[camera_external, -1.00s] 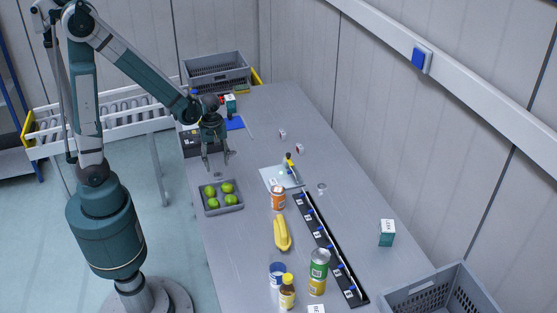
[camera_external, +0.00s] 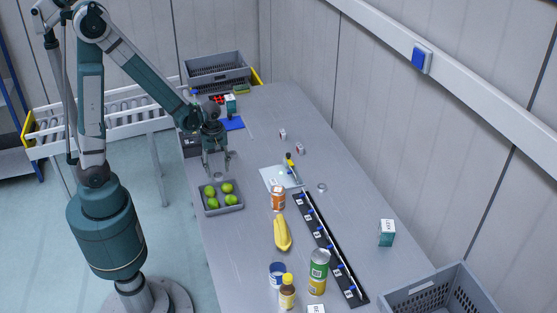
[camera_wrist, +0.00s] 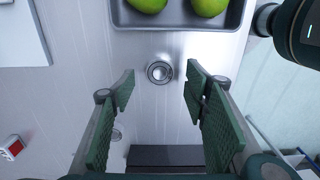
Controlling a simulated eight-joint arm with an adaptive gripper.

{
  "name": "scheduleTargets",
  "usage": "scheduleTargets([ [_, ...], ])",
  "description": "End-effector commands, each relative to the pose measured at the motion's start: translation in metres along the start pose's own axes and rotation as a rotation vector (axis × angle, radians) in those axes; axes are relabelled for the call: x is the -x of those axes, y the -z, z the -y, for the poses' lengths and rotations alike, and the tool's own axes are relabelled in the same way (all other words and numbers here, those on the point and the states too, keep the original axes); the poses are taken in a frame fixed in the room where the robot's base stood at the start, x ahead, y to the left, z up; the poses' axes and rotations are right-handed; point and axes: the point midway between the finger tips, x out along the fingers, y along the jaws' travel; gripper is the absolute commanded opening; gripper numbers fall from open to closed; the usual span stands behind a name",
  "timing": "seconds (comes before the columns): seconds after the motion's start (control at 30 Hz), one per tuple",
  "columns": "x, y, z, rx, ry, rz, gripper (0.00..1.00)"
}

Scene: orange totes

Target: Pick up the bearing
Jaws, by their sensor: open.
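The bearing (camera_wrist: 160,72) is a small silvery ring lying flat on the metal table in the wrist view. It shows just beyond my fingertips, in line with the gap between them. My gripper (camera_wrist: 160,86) is open and empty, with its green padded fingers on either side of that gap. In the external view my gripper (camera_external: 217,168) points down over the table, just behind the grey tray of green fruit. The bearing shows there only as a tiny spot (camera_external: 218,176) near the fingertips.
The grey tray (camera_external: 222,211) holds several green fruits close to the bearing. Its wall (camera_wrist: 180,27) shows at the top of the wrist view.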

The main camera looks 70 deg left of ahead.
Motion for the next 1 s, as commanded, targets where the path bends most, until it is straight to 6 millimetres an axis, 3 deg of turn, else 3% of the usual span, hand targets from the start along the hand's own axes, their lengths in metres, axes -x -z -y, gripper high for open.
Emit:
scheduleTargets([
  [0.33, -0.028, 0.001, 0.0, 0.0, 0.0, 0.0, 0.45],
  [1.0, -0.03, 0.001, 0.0, 0.0, 0.0, 0.0, 0.44],
])
